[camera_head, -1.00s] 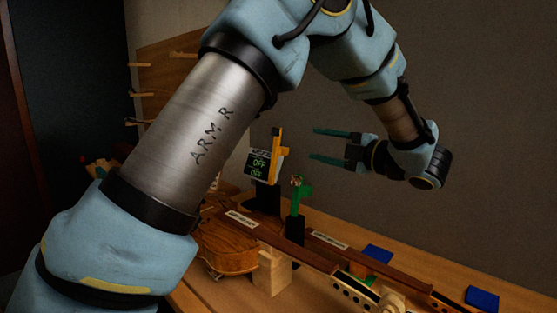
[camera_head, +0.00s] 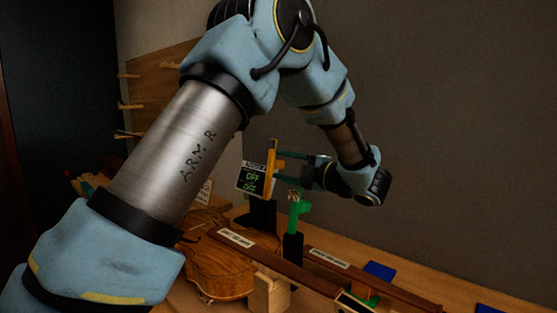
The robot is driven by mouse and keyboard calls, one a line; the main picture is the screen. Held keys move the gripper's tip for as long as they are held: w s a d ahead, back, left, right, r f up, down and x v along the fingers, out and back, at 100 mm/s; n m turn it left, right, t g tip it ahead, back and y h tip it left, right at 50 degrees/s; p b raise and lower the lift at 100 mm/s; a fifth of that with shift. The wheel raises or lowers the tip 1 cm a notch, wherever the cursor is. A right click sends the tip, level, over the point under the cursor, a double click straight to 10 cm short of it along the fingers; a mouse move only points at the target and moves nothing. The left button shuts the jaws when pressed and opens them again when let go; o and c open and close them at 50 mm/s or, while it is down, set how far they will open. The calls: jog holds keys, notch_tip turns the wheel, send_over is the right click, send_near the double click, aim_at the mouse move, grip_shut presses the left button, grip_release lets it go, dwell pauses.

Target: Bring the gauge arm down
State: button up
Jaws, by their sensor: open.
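The gauge (camera_head: 252,179) stands on the bench on a dark post, with a dark display of green letters reading "OFF" on two lines. A yellow-orange upright piece (camera_head: 271,156) with a dark tip rises at the display's right edge, apparently the gauge arm. A short yellow stub juts right from it. My gripper (camera_head: 284,166) is open, its teal fingers pointing left at that stub, one above and one below in the picture. I cannot tell whether they touch it or how far apart in depth they are.
A violin body (camera_head: 215,262) and labelled necks (camera_head: 330,260) lie on the bench. A blue block (camera_head: 380,271) sits farther right. My arm covers the left part of the bench.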

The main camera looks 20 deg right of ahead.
jog(key=shift+x, duration=0.95)
grip_shut()
dwell(0.8)
